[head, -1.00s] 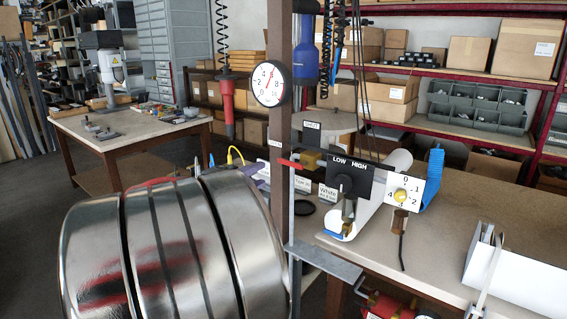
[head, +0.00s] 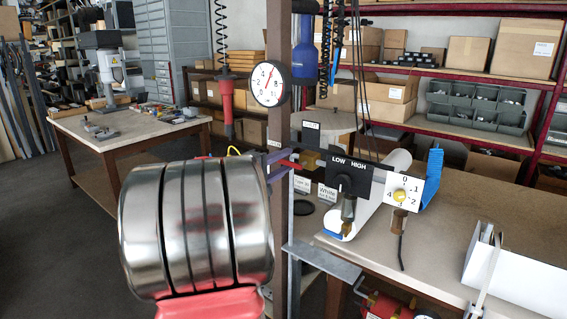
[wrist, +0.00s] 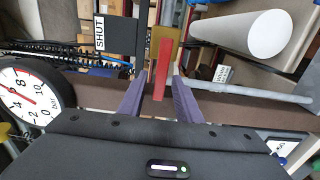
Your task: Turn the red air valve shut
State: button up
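The red valve handle (head: 288,163) is a short flat lever on a brass valve body (head: 310,160), beside the post in the head view. In the wrist view the red handle (wrist: 161,68) stands upright in the picture, its near end between my fingertips. My gripper (head: 274,166) reaches the handle from the left with purple fingers. In the wrist view my gripper (wrist: 159,82) is open, one finger on each side of the handle, with visible gaps. A "SHUT" plate (wrist: 100,33) is left of the handle there. My shiny arm covers part of the scene in the head view.
A round pressure gauge (head: 270,84) is on the post, close to my gripper's left in the wrist view (wrist: 28,98). A grey pipe (wrist: 240,92) runs right of the handle. A LOW/HIGH switch plate (head: 351,178) and a numbered dial (head: 402,190) stand to the right.

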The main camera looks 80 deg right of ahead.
jog(key=shift+c, duration=0.3)
grip_shut()
jog(key=shift+f, duration=0.1)
